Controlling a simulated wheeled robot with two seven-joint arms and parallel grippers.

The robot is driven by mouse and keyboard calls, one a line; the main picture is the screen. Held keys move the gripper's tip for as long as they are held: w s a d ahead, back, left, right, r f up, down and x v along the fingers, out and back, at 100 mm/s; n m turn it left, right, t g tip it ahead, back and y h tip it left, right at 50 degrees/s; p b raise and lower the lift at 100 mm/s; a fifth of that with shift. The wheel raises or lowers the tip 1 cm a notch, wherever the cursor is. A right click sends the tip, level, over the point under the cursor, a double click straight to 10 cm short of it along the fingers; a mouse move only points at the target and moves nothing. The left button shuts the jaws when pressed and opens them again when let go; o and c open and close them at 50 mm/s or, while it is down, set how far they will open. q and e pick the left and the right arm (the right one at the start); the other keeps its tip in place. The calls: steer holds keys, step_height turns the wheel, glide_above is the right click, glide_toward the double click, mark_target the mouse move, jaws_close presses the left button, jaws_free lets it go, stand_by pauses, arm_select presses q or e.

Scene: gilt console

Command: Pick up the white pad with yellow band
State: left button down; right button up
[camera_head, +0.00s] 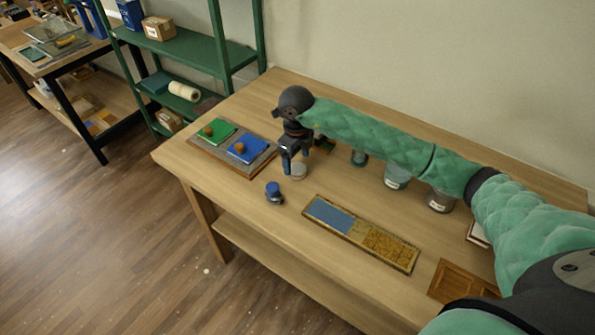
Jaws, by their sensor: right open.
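My right gripper (294,166) points down over the table, left of its middle, with its jaws open. A small pale round piece (299,172) lies at its fingertips, partly covered by a finger. It may be the white pad, but no yellow band can be made out, and I cannot tell whether the fingers touch it. My left gripper is not in view.
A small blue-topped piece (273,192) stands just in front of the gripper. A board with a green and a blue plate (243,150) lies to its left. A long gilt panel (362,233) lies to the right. Several jars (396,178) stand behind, beneath my right arm.

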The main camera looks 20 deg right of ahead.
mark_target(298, 167)
step_height(298, 167, down, 4)
steer(key=shift+d+r+b, duration=0.15)
steer(key=shift+b, duration=0.15)
steer(key=shift+f, duration=0.3)
steer(key=c, duration=1)
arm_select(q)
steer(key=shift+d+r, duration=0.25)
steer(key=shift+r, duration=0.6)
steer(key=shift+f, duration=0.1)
arm_select(e)
steer(key=shift+r, duration=0.15)
